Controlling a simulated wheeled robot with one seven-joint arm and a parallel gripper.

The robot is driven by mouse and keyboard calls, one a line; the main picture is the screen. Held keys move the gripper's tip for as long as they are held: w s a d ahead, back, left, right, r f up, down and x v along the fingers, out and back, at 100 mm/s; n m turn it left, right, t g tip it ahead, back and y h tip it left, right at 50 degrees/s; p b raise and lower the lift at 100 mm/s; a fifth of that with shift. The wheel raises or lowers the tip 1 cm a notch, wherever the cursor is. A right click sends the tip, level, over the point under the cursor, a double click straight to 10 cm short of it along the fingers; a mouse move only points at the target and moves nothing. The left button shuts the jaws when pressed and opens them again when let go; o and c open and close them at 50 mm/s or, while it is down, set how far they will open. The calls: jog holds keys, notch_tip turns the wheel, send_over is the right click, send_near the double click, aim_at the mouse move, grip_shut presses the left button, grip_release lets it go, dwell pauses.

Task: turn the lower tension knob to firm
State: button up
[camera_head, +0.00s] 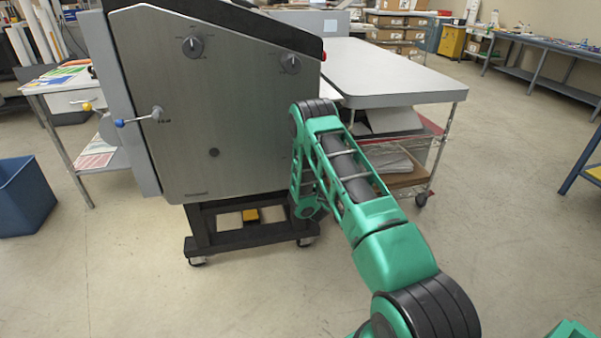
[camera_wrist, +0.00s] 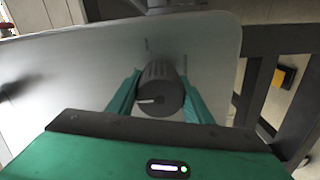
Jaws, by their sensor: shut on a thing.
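The lower tension knob (camera_wrist: 161,84) is a dark ribbed knob on the grey side panel of the laminator (camera_head: 225,115). In the wrist view it sits between the two green fingers of my gripper (camera_wrist: 159,92), which is shut on it. A short white mark shows on the knob's face, pointing left in that view. Faint markings on the panel around it are too blurred to read. In the head view my arm hides this knob and the gripper. Two other dark knobs show higher on the panel, the upper left knob (camera_head: 193,47) and the upper right knob (camera_head: 290,63).
A lever with a blue ball end (camera_head: 120,123) sticks out at the panel's left. A grey-topped table (camera_head: 390,75) stands right of the laminator. A yellow pedal (camera_head: 250,215) lies in its base frame. A blue bin (camera_head: 22,195) is at left. The front floor is clear.

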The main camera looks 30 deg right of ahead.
jog(key=shift+w+a, duration=0.1)
jog(key=shift+a, duration=0.15)
jog(key=o, duration=1)
jog(key=shift+o, duration=0.2)
jog(key=shift+d, duration=0.1)
jog(key=shift+s+f, duration=0.1)
jog(key=shift+s, duration=0.5)
jog(key=v, duration=0.9)
jog(key=shift+s+a, duration=0.2)
jog(key=shift+s, duration=0.05)
